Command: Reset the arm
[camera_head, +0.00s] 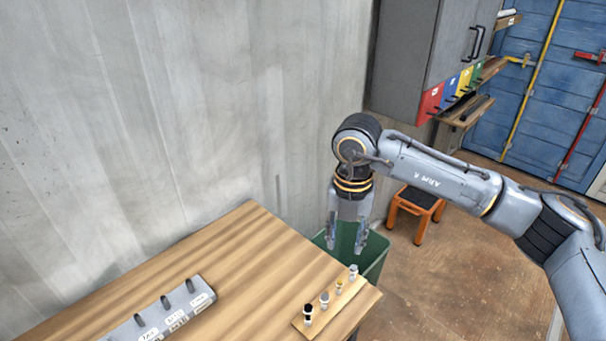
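My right arm comes in from the right side of the head view. Its gripper (346,246) points down past the table's right end, in front of a green bin (375,262). The fingers are spread apart with nothing visible between them. My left gripper and arm are not in view.
A wooden table (235,255) stands at the lower left. On it are a wooden strip (318,319) with several small knobbed pieces and a grey labelled block (150,323). An orange stool (416,208) stands behind my arm, below a grey cabinet (420,50). Brown floor is open at the right.

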